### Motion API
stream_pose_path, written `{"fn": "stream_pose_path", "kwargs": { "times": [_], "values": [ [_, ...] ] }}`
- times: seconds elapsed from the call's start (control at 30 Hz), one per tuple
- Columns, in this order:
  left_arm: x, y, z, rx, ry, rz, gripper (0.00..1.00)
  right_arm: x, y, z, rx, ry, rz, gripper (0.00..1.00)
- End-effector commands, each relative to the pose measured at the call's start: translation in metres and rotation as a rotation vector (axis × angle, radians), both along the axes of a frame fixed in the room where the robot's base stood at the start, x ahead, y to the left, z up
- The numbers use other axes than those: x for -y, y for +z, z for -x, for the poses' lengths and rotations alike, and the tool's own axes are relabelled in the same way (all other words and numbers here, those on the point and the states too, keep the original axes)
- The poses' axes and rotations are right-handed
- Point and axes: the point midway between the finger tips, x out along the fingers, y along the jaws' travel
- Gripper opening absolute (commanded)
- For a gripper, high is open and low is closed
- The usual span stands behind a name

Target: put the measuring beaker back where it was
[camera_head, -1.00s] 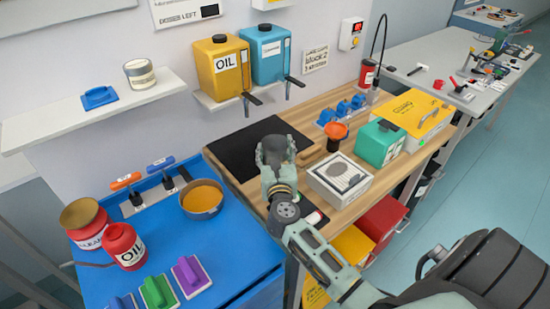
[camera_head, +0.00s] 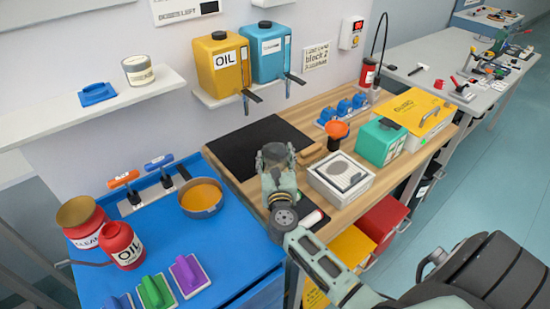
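I cannot clearly make out a measuring beaker in the head view. My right gripper (camera_head: 275,153) is over the wooden bench (camera_head: 325,215), at the front right edge of a black mat (camera_head: 258,143). Its fingers point away from me. I cannot tell whether they are open or hold something, and the gripper hides the surface under it. A small white cylinder (camera_head: 313,219) shows just right of my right wrist. My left gripper is out of view.
Right of the gripper are a white box (camera_head: 341,178), an orange funnel-like item (camera_head: 335,130), a teal box (camera_head: 381,142) and a yellow-lidded case (camera_head: 412,111). A blue bench (camera_head: 225,260) at left holds a pan (camera_head: 201,197) and red cans.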

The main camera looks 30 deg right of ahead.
Motion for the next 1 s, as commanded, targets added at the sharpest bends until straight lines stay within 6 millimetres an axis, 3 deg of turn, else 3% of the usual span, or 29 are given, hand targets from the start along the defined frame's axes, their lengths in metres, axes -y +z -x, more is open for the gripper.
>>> {"fn": "stream_pose_path", "kwargs": {
  "times": [0.17,0.47,0.67,0.73,1.0],
  "values": [
    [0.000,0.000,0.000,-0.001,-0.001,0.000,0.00,0.000,0.000,0.000,-0.001,0.001,0.000,0.76],
    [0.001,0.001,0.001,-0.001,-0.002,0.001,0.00,0.000,0.000,0.000,-0.001,0.001,0.000,0.76],
    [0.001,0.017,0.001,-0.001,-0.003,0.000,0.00,0.000,0.018,0.000,0.000,0.002,0.000,0.76],
    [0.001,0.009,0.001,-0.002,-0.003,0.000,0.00,-0.008,0.009,0.012,-0.002,0.003,-0.005,0.76],
    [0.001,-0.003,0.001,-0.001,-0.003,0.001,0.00,-0.038,0.008,0.067,-0.003,0.002,-0.004,0.76]
  ]
}}
